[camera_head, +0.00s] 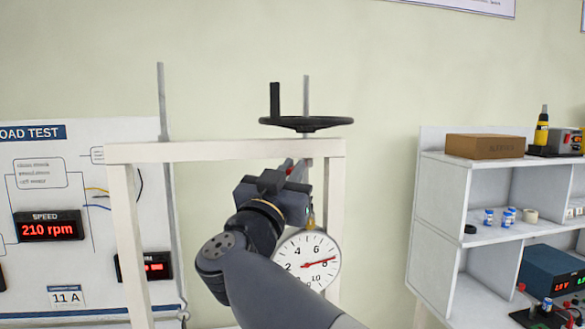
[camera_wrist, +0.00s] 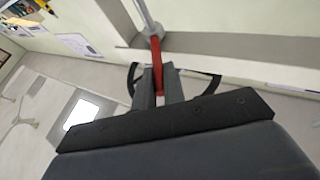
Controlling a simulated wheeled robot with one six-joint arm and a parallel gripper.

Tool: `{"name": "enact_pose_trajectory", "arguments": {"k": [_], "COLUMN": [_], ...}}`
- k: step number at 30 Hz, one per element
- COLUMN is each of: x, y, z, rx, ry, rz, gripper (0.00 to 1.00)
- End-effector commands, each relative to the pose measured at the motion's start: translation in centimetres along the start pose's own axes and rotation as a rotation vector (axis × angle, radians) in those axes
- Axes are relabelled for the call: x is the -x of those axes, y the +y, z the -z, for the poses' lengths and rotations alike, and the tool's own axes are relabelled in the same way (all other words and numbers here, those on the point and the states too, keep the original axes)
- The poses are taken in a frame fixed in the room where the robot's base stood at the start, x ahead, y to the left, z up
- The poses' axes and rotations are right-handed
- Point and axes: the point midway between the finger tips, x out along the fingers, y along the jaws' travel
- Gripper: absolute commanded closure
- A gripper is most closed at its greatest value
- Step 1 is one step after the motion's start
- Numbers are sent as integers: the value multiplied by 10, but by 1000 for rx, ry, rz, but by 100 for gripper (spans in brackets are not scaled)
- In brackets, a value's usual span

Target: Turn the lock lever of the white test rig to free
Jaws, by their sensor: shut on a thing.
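The white test rig (camera_head: 222,151) is a square white frame in the middle of the head view. Its lock lever shows in the wrist view as a red bar (camera_wrist: 157,53) hanging from a grey round hub on a rod. In the head view only a small red bit of the lever (camera_head: 289,162) shows, just under the top beam near the right post. My gripper (camera_head: 297,172) reaches up to it there. In the wrist view my gripper (camera_wrist: 160,78) has its two fingers closed on either side of the red bar. The bar's lower end is partly hidden between the fingers.
A black handwheel (camera_head: 318,122) on a threaded rod sits above the beam. A round dial gauge (camera_head: 318,249) hangs below my gripper, partly covered by my arm. A LOAD TEST panel (camera_head: 75,170) stands at left. A white shelf unit (camera_head: 440,190) stands at right.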

Motion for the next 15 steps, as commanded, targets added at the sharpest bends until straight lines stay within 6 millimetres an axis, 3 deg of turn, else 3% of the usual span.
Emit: {"name": "enact_pose_trajectory", "arguments": {"k": [6,7,15], "x": [0,0,0], "y": [0,0,0], "z": [-2,-2,-1], "rx": [4,4,2], "ry": [-3,-3,-1], "rz": [1,1,1], "gripper": [100,87,68]}}
